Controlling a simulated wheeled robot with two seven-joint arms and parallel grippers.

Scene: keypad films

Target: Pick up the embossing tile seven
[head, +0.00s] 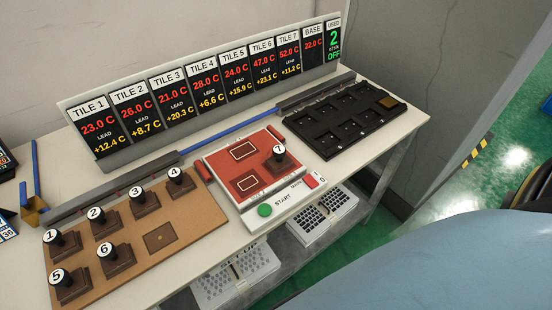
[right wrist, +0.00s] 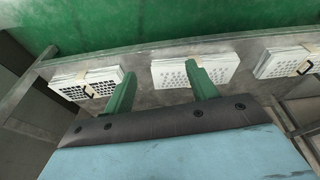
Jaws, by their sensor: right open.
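Embossing tile seven (head: 282,163) is a dark brown square block with a black knob and a white disc marked 7. It stands upright on the right part of the red plate (head: 224,159) of the press, beside an outlined rectangle. My right gripper (right wrist: 163,82) shows in the right wrist view with two green fingers spread apart and nothing between them. It points toward the lower shelf and floor, and tile seven is not in that view. No left gripper shows.
Tiles one to six stand on a brown board (head: 206,214) at left. A black tray (head: 333,146) with several recesses lies at right. The press has a green START button (head: 265,210). White perforated stacks (head: 322,214) sit on the lower shelf. A display panel (head: 205,84) runs behind.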

